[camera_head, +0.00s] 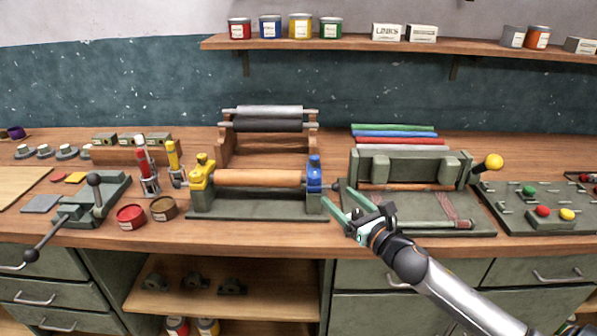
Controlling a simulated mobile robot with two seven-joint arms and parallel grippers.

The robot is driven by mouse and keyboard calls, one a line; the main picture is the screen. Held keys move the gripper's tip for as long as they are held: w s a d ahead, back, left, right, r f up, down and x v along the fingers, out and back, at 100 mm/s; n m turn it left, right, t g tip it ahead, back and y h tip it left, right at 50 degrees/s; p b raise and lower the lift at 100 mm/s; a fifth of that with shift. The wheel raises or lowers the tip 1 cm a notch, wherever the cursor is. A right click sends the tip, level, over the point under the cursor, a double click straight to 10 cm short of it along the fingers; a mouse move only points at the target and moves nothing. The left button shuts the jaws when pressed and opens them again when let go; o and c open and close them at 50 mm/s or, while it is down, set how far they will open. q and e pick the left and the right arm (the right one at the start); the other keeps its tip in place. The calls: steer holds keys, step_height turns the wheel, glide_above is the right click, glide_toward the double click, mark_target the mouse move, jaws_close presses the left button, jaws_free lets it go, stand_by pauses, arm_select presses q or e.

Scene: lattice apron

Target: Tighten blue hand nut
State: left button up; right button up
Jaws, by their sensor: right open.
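The blue hand nut (315,162) sits on top of the blue bearing block at the right end of the orange roller (260,178). The roller lies across a grey-green base (258,208) with a yellow block (202,175) at its left end. My right gripper (335,206) comes in from the lower right. Its two green fingers are spread and empty, pointing left toward the blue block (315,182), in front of and below the nut. I cannot tell whether a fingertip touches the base. My left gripper does not show.
A press with a yellow-knobbed lever (493,162) stands to the right, close to my right arm. Red (131,216) and brown (163,208) tins and a lever clamp (92,200) stand to the left. A dark roller rack (268,125) is behind.

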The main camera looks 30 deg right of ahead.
mark_target(318, 178)
steer(key=w+p, duration=0.1)
steer(key=w, duration=1.1)
jaws_close()
stand_by(0.6)
